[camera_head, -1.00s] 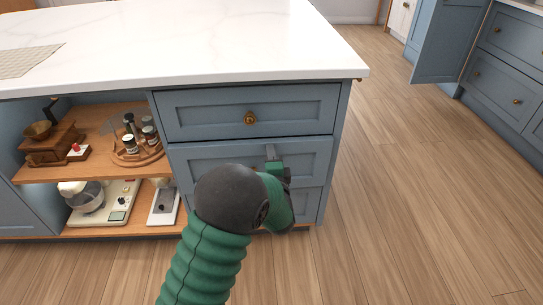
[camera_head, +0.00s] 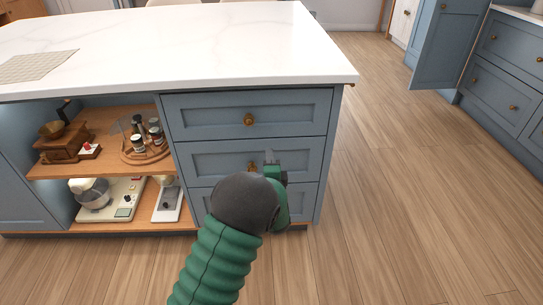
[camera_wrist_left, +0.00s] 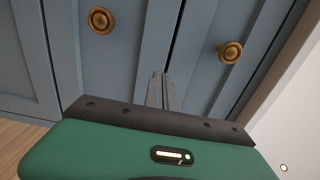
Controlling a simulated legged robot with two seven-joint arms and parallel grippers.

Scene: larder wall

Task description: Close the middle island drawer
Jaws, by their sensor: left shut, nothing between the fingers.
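The middle island drawer (camera_head: 215,162) is a blue panelled front between the top drawer (camera_head: 205,115) and the bottom drawer (camera_head: 308,200). Its front looks about flush with its neighbours. Its brass knob (camera_head: 252,166) is partly behind my left gripper (camera_head: 271,158). That gripper is shut and empty, with its fingertips at the right half of the middle front. In the left wrist view the shut fingers (camera_wrist_left: 163,90) point at the front near the seam, between two brass knobs; contact is unclear. My right gripper is not in view.
The white countertop (camera_head: 190,50) overhangs the drawers. Open shelves (camera_head: 100,150) at left hold a grinder, jars, a mixer and a scale. Wooden floor (camera_head: 410,200) is clear on the right. A blue cabinet door (camera_head: 437,45) stands open at the back right.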

